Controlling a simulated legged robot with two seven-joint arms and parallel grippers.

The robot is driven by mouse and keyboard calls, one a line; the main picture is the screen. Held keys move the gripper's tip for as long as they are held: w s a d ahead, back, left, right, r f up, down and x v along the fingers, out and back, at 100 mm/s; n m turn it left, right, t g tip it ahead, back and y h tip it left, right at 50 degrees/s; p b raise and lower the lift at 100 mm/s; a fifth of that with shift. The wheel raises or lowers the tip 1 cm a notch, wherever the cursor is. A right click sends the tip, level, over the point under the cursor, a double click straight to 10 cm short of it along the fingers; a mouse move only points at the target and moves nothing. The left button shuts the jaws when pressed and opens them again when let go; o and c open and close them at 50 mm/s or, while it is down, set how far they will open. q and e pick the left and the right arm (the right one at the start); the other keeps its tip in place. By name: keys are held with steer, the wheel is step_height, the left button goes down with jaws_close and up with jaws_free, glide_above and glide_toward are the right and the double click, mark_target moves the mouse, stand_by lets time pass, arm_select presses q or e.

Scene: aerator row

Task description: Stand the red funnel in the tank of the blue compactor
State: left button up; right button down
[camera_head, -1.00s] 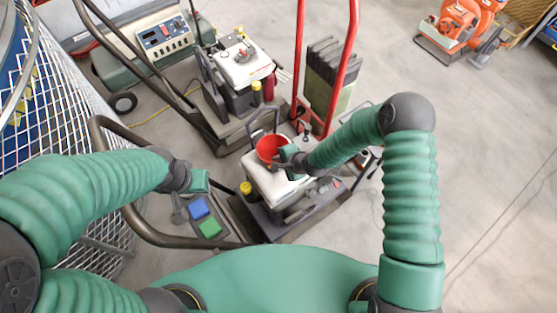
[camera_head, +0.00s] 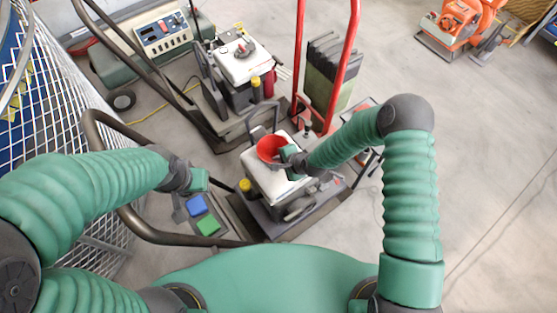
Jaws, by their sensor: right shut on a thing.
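The red funnel (camera_head: 269,148) is at the far end of the white tank (camera_head: 262,176) of the near plate machine, wide mouth up. My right gripper (camera_head: 287,153) is shut on the funnel's right side. The funnel's lower end is hidden, so I cannot tell whether it is in the tank's opening or above it. The near machine's base (camera_head: 274,226) looks dark grey; I see no clearly blue compactor body. My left gripper (camera_head: 199,180) is left of the tank, apart from the funnel; its jaws are too small to read.
A similar machine with a white tank (camera_head: 240,61) stands behind. A red hand-truck frame (camera_head: 345,70) rises behind the funnel. A wire cage (camera_head: 60,110) is at left.

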steer(key=shift+f+b, duration=1.15)
steer(key=shift+f, duration=0.5)
steer(key=c, duration=1.4)
jaws_free()
steer(key=shift+r, duration=0.1)
steer(key=shift+r+p, duration=3.85)
steer(key=shift+r, duration=0.65)
steer(key=shift+f, duration=0.1)
